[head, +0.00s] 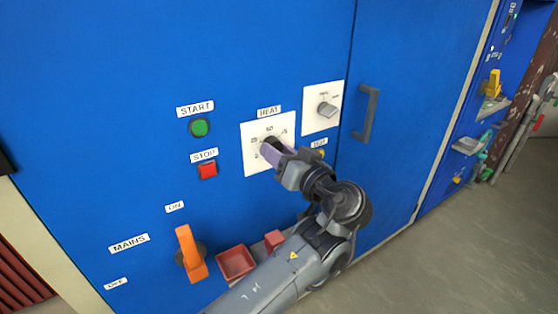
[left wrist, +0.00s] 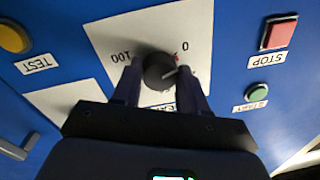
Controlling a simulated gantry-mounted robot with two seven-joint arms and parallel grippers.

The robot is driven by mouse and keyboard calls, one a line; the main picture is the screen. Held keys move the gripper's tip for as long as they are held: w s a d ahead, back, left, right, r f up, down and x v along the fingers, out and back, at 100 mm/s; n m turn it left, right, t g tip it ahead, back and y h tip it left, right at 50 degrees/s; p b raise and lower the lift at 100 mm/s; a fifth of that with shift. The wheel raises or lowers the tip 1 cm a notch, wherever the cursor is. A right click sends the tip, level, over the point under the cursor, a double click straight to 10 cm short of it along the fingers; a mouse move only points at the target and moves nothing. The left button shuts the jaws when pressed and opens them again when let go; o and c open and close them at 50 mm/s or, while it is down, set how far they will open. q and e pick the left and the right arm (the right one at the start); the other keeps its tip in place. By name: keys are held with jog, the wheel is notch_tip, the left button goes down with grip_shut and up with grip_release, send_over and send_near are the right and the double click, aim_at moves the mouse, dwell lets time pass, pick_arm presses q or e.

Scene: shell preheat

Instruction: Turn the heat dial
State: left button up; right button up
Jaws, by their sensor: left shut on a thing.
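The heat dial (left wrist: 158,72) is a dark round knob on a white scale plate (head: 253,135) under the HEAT label (head: 269,112). My left gripper (head: 272,150) is shut on the dial, and in the head view its purple fingers hide most of it. The left wrist view is upside down and shows the two fingers (left wrist: 159,82) on either side of the knob. The scale there reads 0 and 100, and a light line with a red mark shows on the knob's 0 side. My right gripper is not in view.
A green start button (head: 200,128) and a red stop button (head: 207,170) are left of the plate. An orange mains lever (head: 190,252) and a red tray (head: 237,262) are lower down. A second knob (head: 326,110) and a grey door handle (head: 367,114) are at right.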

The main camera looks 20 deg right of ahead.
pick_arm(q)
jog(key=shift+n, duration=1)
jog(key=o, duration=1.1)
jog(key=shift+c, duration=0.2)
jog(key=p+v, duration=0.3)
jog(key=v, duration=0.8)
jog(key=shift+r, duration=0.15)
